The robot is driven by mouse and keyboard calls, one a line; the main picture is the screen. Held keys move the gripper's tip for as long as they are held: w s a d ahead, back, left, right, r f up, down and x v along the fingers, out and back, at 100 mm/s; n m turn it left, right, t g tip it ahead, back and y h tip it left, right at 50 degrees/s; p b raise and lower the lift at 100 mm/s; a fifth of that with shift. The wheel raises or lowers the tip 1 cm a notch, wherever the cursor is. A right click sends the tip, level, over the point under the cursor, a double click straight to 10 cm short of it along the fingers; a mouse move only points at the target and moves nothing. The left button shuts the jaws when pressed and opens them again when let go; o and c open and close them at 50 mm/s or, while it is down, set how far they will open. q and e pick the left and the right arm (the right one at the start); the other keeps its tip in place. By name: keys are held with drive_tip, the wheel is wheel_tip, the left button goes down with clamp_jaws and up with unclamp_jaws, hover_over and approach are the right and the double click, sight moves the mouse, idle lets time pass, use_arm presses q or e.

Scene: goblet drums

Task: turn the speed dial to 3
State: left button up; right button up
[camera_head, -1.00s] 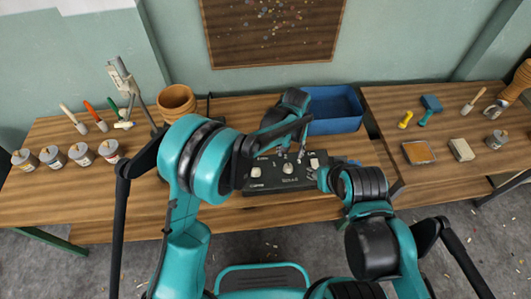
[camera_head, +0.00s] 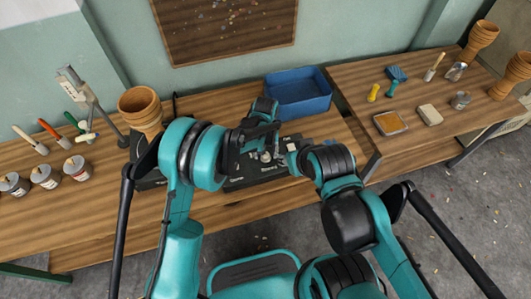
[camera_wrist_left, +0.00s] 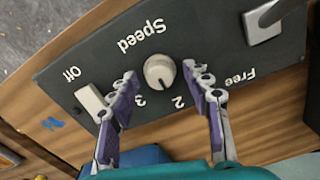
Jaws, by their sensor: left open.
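The dark control box (camera_head: 240,180) lies on the workbench, partly hidden by my arms; its panel (camera_wrist_left: 205,50) fills much of the left wrist view. The round pale speed dial (camera_wrist_left: 158,71) sits under the word "Speed", with "3" and "2" printed beside it. Its dark pointer mark faces the numbered side; I cannot tell exactly which number it meets. My left gripper (camera_wrist_left: 168,77) is open, its purple-padded fingers on either side of the dial; contact is not clear. It also shows in the head view (camera_head: 266,150). My right gripper (camera_head: 290,158) is at the box's right side, its fingers unclear.
A blue bin (camera_head: 298,92) stands behind the box. Clay pots (camera_head: 140,106) and paint cans (camera_head: 46,177) are to the left.

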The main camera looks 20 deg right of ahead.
use_arm(q)
drive_tip(key=shift+c, duration=0.4)
clamp_jaws()
drive_tip(key=shift+m, duration=0.3)
drive_tip(key=m+b, duration=0.1)
drive_tip(key=m, duration=1)
drive_tip(key=shift+m, duration=0.3)
